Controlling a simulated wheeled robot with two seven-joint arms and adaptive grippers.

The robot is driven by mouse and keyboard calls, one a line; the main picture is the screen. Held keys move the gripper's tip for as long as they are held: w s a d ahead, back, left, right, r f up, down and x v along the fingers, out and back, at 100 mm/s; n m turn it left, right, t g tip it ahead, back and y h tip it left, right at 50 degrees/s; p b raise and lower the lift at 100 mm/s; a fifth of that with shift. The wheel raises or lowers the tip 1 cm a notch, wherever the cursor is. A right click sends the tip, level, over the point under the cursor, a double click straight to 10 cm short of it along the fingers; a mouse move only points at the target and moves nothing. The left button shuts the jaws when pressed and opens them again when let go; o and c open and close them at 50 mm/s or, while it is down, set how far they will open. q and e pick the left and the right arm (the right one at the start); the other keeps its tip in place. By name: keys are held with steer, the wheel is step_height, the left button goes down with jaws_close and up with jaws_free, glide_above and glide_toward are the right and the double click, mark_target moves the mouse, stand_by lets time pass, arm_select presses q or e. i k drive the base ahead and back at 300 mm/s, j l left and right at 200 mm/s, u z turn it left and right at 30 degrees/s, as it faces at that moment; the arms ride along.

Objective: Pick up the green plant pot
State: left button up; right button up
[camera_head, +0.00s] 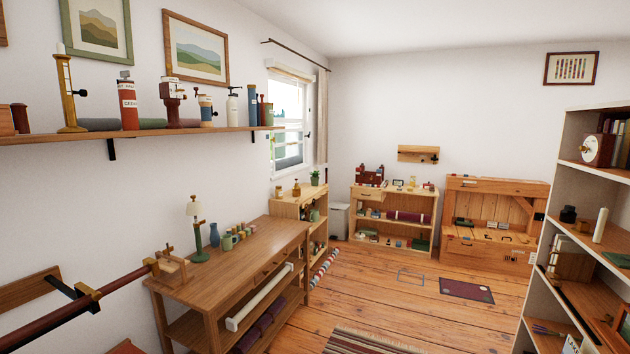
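A small potted plant (315,178) with green leaves stands upright on top of the low wooden shelf unit under the window. Its pot looks green, but it is small and far away. A green jug-like vessel (314,214) stands lower down in the same unit, partly hidden. Neither of my grippers is in view, and nothing is touching the plant.
A wooden table (262,240) with a lamp, vase and mugs runs along the left wall. A dark red rail (80,310) juts in at lower left. A tall white bookcase (545,225) stands at right. The middle floor is mostly clear, with a striped rug (370,342) and a dark mat (466,290).

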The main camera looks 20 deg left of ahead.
mark_target(314, 179)
steer(key=i+l+u, duration=0.15)
steer(key=i, duration=5)
steer(key=i+l+u, duration=0.1)
steer(key=i+u, duration=0.35)
steer(key=i, duration=0.35)
